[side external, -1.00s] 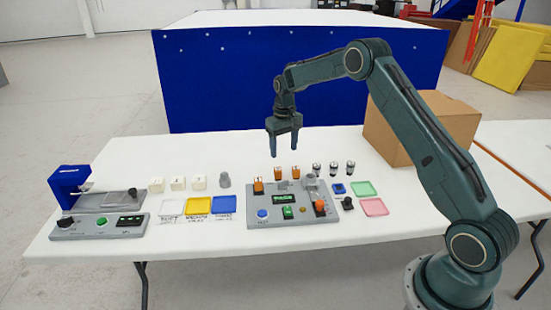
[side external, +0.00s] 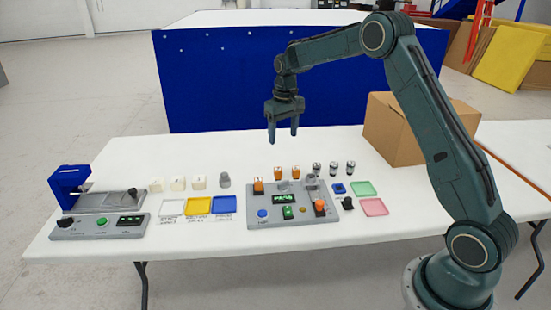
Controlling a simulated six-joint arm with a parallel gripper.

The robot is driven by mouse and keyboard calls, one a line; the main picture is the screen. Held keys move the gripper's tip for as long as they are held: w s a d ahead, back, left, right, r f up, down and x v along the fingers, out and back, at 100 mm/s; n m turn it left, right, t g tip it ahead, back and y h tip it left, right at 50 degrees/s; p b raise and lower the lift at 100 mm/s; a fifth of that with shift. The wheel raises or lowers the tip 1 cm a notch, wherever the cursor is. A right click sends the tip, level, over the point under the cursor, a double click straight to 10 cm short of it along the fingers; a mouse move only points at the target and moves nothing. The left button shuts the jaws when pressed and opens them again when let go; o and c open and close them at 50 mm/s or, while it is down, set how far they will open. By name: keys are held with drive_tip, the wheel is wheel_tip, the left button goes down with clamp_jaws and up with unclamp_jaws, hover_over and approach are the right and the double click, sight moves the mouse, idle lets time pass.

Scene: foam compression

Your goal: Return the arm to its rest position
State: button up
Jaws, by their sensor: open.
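My gripper (side external: 283,140) hangs pointing down above the back part of the white table (side external: 120,170), in front of the blue panel (side external: 300,80). Its two fingers are apart and nothing shows between them. Below it on the table are a grey control panel (side external: 283,221) with a lit green display, orange-topped pieces (side external: 279,172) and black-and-silver cylinders (side external: 334,168). At the left stands a grey device with a blue block (side external: 69,182) and its own small panel (side external: 98,227).
Three white cubes (side external: 178,184) and a grey weight-like piece (side external: 224,180) stand left of centre. White, yellow (side external: 198,206) and blue (side external: 223,204) trays lie before them. Green (side external: 363,188) and pink (side external: 374,207) trays lie right. A cardboard box (side external: 430,125) stands behind my arm.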

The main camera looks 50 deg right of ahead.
drive_tip(key=s+a+r+n+t, duration=0.1)
drive_tip(key=s+a+r, duration=0.5)
drive_tip(key=s+r, duration=0.2)
drive_tip(key=s+a+r+t, duration=0.2)
drive_tip(key=s+a+r, duration=0.3)
drive_tip(key=s+r, duration=0.25)
drive_tip(key=s+a+f+n+t, duration=0.1)
drive_tip(key=s+a, duration=0.2)
drive_tip(key=s, duration=0.7)
drive_tip(key=s+a+f+t, duration=0.1)
drive_tip(key=s+a, duration=0.2)
drive_tip(key=s, duration=0.7)
drive_tip(key=shift+f+n, duration=0.15)
drive_tip(key=shift+n, duration=0.25)
drive_tip(key=shift+a, duration=0.1)
